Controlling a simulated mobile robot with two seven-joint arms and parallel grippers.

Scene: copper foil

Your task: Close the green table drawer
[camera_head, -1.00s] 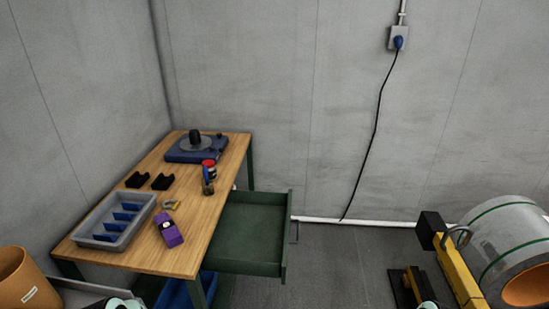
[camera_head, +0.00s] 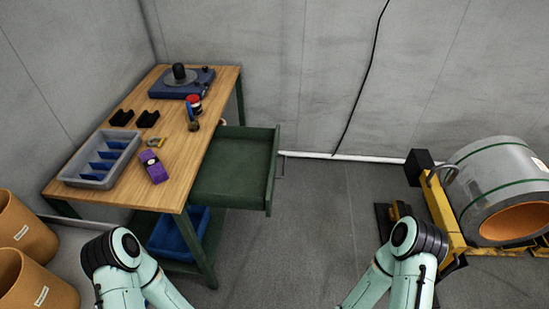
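The green drawer (camera_head: 232,170) is pulled out from the right side of the wooden-topped table (camera_head: 183,183). Its inside looks empty. A handle (camera_head: 281,164) shows on its outer right face. My two pale green arms show at the bottom of the view, one at the left and one at the right, both nearer than the drawer and apart from it. Neither gripper is visible; both lie outside the picture or are hidden by the arms.
On the table are a grey tray (camera_head: 73,176) with blue dividers, a purple box (camera_head: 154,168) and a blue device (camera_head: 181,86). A blue bin (camera_head: 177,235) sits below. Brown containers (camera_head: 22,232) stand left, a metal coil (camera_head: 503,180) on a yellow stand right. Floor right of the drawer is clear.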

